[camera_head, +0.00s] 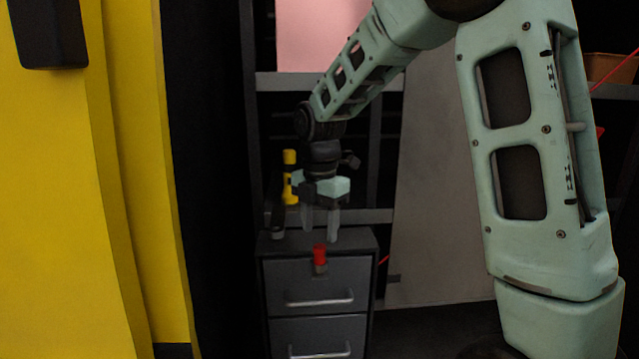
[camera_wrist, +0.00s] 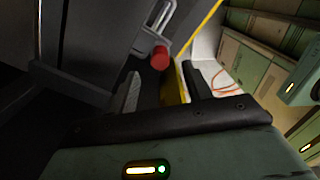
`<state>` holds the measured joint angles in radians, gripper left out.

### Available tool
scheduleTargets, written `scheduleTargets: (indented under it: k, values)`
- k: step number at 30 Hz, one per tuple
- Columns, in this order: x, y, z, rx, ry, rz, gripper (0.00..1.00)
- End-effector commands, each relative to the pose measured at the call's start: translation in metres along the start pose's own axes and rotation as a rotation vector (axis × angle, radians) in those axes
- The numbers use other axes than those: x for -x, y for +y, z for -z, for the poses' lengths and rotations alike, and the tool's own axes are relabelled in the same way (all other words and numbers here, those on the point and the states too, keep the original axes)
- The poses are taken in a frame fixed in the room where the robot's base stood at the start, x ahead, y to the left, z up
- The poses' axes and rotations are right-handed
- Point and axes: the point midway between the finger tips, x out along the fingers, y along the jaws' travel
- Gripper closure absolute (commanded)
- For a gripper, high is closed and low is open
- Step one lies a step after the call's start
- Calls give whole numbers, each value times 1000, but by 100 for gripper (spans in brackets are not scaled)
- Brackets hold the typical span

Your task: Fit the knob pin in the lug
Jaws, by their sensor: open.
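The red knob (camera_head: 320,252) shows at the front top edge of the grey drawer cabinet (camera_head: 352,240), with a small grey-brown piece directly below it. I cannot tell whether that piece is its pin or the lug. My gripper (camera_head: 320,235) points down just above the knob, its two fingers apart and nothing held between them. In the wrist view the knob (camera_wrist: 160,58) appears as a red cylinder beyond the open fingertips (camera_wrist: 161,72), roughly between them and apart from them. The lug is not clearly distinguishable in either view.
A dark upright object (camera_head: 278,215) stands on the cabinet's left, close to my gripper. A yellow object (camera_head: 290,178) is behind it. The cabinet has drawers with bar handles (camera_head: 319,301). A large yellow panel (camera_head: 60,190) fills the left; a grey board (camera_head: 440,200) leans at right.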

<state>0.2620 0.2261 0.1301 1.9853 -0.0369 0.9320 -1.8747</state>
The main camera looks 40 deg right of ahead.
Motion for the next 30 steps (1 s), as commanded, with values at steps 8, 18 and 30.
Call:
scheduleTargets:
  k: [8, 18, 30]
  values:
    - [65, 1, 0, 1, -2, -6, 51]
    - [111, 0, 0, 1, 0, -1, 51]
    - [102, 1, 25, -43, 8, -1, 51]
